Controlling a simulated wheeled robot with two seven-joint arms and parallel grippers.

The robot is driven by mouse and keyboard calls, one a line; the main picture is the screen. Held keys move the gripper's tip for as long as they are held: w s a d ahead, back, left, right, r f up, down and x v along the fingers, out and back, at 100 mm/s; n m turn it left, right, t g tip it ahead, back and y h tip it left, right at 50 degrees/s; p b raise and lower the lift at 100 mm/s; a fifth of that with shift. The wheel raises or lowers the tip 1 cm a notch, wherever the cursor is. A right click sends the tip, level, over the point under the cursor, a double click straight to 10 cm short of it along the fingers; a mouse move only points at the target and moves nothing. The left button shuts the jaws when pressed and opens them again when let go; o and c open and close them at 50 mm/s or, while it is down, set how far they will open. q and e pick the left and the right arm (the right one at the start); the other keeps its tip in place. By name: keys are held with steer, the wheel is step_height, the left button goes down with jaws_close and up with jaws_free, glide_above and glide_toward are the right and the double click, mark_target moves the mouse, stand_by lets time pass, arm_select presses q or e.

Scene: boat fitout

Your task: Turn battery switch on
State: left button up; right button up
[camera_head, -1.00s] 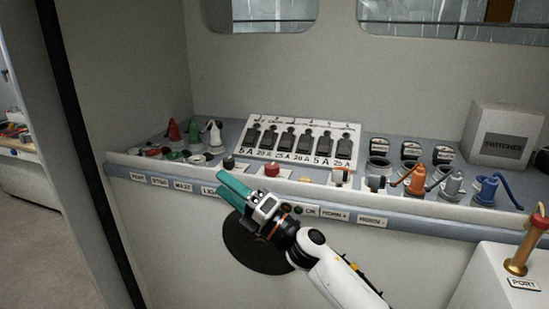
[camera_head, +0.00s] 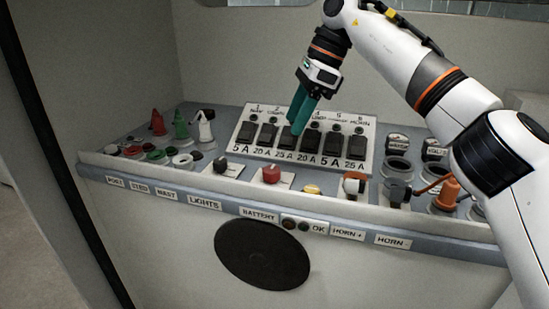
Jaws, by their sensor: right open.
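A red knob (camera_head: 271,174) sits on a small white plate on the console shelf, behind the BATTERY label (camera_head: 258,214) on the front edge. I take it for the battery switch; its turned position is too small to tell. My right gripper (camera_head: 296,122) has teal fingers and comes down from above, over the breaker panel (camera_head: 245,133). It is open, with its fingertips in front of the middle breaker switches, above and behind the red knob. Whether the fingertips touch the panel I cannot tell. My left gripper is not in view.
A black knob (camera_head: 220,164) stands left of the red one, a yellow button (camera_head: 312,189) right of it. Coloured cones and caps stand at the left. Sockets with an orange plug (camera_head: 446,192) stand at the right. A raised lip runs along the shelf front, above a round black disc (camera_head: 262,254).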

glide_toward(272, 169)
steer(key=f, duration=0.2)
arm_select(q)
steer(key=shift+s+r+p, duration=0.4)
steer(key=shift+p, duration=0.1)
arm_select(e)
steer(key=x, duration=0.6)
steer(key=shift+a+f, duration=0.2)
steer(key=shift+a, duration=0.3)
steer(key=c, duration=1)
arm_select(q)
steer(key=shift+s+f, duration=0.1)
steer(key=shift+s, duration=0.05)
arm_select(e)
steer(key=shift+o, duration=0.2)
